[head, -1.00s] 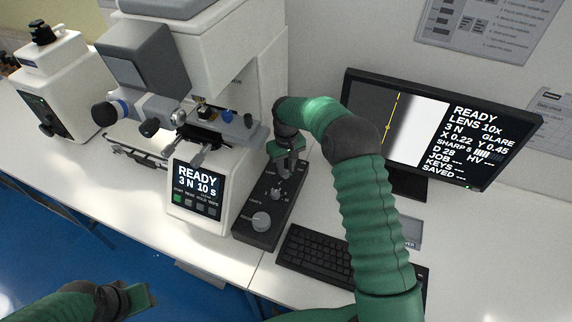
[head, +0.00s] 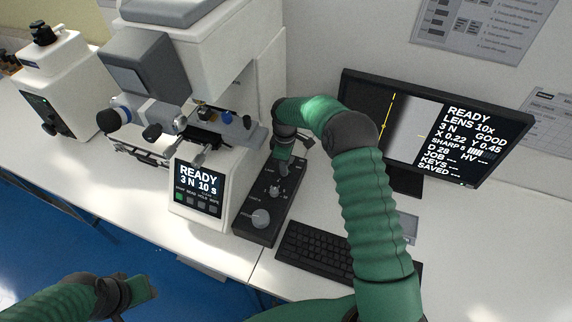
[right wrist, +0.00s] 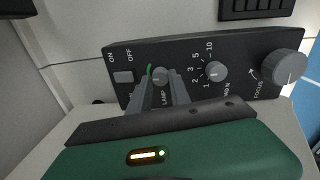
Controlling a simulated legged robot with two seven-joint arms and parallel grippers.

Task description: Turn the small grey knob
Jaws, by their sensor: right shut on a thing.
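The small grey knob (right wrist: 159,75), labelled LAMP, is on the black control box (right wrist: 236,92) in the right wrist view. My right gripper (right wrist: 163,82) is shut on it, one finger on each side. A short green arc shows beside the knob. In the head view my right gripper (head: 281,160) reaches down to the far part of the control box (head: 246,235) and hides the knob. My left gripper (head: 138,291) is at the lower left, away from the bench things; its jaws are unclear.
The load knob (right wrist: 216,72), the large focus knob (right wrist: 290,67) and an on/off switch (right wrist: 123,77) share the box. The tester (head: 180,150) stands left of it, a keyboard (head: 312,255) to the right. The monitor (head: 470,135) reads READY and GOOD.

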